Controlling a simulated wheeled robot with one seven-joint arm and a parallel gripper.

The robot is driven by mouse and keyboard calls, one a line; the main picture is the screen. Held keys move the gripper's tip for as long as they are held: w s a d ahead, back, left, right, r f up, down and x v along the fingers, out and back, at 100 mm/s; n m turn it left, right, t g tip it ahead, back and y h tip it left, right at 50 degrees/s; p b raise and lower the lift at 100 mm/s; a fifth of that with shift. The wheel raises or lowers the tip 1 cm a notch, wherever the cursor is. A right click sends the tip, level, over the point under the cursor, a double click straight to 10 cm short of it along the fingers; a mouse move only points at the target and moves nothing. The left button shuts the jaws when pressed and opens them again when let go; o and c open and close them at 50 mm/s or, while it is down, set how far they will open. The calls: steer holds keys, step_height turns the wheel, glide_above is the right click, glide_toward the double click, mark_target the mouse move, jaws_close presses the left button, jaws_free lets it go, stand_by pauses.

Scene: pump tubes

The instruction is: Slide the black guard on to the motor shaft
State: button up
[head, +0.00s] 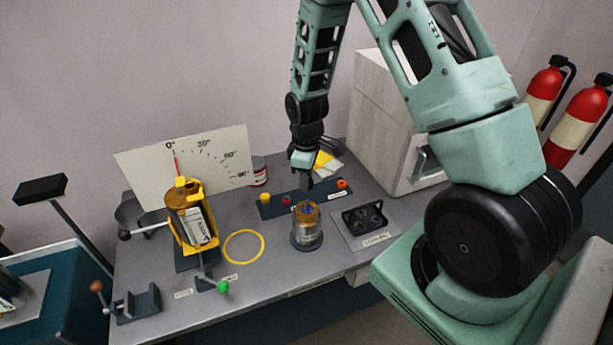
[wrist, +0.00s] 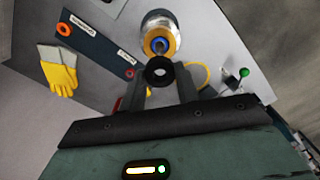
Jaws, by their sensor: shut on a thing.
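The black guard (wrist: 160,63) is a short dark ring in the wrist view, held between the two fingers of my gripper (wrist: 162,85). In the head view my gripper (head: 305,182) hangs above the back of the motor, and I cannot make out the guard from the dark fingers there. The motor (head: 306,238) stands upright on the bench, with a clear body and an amber top. The motor shaft (head: 306,207) shows blue at its centre. In the wrist view the blue shaft (wrist: 160,45) lies just beyond the guard, which looks apart from it.
A dark strip (head: 270,209) with coloured caps lies behind the motor. A yellow ring (head: 244,247) and a yellow-framed pump unit (head: 192,222) are to the left. A white cabinet (head: 385,120) stands at the back right.

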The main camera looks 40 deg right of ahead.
steer(key=shift+f+b, duration=1.7)
steer(key=shift+f, duration=0.85)
steer(key=shift+f+b, duration=0.9)
steer(key=shift+f, duration=0.45)
steer(key=o, duration=1)
steer(key=shift+r, duration=0.1)
step_height(320, 180, up, 17)
steer(key=b, duration=0.3)
steer(key=shift+r, duration=0.15)
